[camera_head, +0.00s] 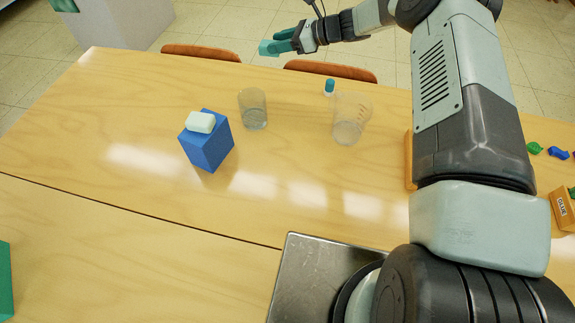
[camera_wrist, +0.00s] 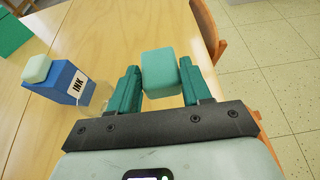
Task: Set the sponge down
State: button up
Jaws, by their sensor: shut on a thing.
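A teal sponge (camera_wrist: 160,72) is held between the two green fingers of my gripper (camera_wrist: 160,90) in the wrist view. In the head view the sponge (camera_head: 268,47) shows at the tip of my gripper (camera_head: 285,40), at the top centre. It is in the air and appears in front of the floor, past the table's far edge and above the chairs. My gripper is shut on it. The wooden table (camera_head: 100,130) lies below and nearer; in the wrist view its edge passes behind the sponge.
A blue ink box (camera_head: 208,147) carries a pale block (camera_head: 201,122) on top. A clear glass (camera_head: 253,110), a clear beaker (camera_head: 350,118) and a small blue-capped bottle (camera_head: 329,87) stand to its right. Chairs (camera_head: 330,70) line the far edge. The table's left part is clear.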

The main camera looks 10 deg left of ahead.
jog(key=s+d, duration=0.4)
jog(key=s, duration=0.6)
jog(key=s+d, duration=0.4)
jog(key=s, duration=0.6)
jog(key=s+d, duration=0.4)
jog(key=s, duration=0.6)
notch_tip(320, 180, down, 10)
jog(key=shift+r, duration=0.1)
jog(key=shift+f, duration=2.65)
jog(key=o, duration=1.1)
